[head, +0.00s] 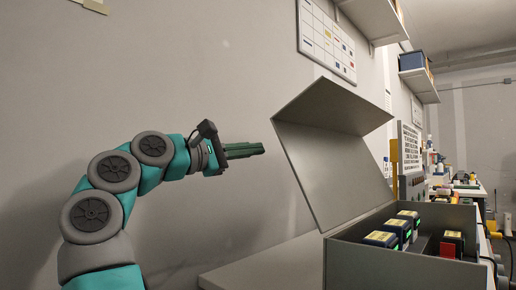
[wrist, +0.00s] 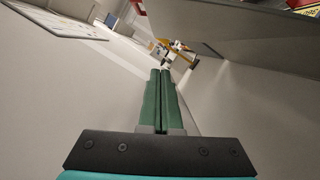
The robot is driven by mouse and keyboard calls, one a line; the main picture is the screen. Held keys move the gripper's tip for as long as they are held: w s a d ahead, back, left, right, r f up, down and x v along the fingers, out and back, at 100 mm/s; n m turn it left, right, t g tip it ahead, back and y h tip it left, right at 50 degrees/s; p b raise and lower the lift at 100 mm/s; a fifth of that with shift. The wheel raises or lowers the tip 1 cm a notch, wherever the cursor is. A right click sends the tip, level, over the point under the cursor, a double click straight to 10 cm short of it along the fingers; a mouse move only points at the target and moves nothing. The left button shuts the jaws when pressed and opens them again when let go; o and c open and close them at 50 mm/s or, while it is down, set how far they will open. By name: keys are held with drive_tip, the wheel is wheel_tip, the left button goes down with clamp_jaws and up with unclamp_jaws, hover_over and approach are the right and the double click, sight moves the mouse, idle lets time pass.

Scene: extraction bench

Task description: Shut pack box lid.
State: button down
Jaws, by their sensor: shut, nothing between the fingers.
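The pack box (head: 352,262) is a grey box at the lower right of the head view. Its grey lid (head: 327,160) stands open, tilted up and leaning back to the left, with a flange along its top edge. Inside the box are several dark packs with yellow tops (head: 382,239) and a red piece (head: 448,249). My gripper (head: 262,149) is shut and empty, to the left of the lid and apart from it. In the wrist view the green fingers (wrist: 161,72) lie together, and a grey panel, apparently the lid (wrist: 250,35), crosses the upper right.
A pale bench top (head: 262,262) lies left of the box, below my arm. A wall chart (head: 327,40) and shelves (head: 418,80) are above and behind the lid. Cluttered benches (head: 462,185) run back at the right. The space around my gripper is free.

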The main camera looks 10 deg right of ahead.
drive_tip(key=d+r, duration=0.2)
drive_tip(key=d, duration=0.7)
drive_tip(key=shift+w+r, duration=0.25)
drive_tip(key=shift+r, duration=0.1)
drive_tip(key=shift+s+d+r, duration=0.1)
drive_tip(key=shift+d, duration=0.05)
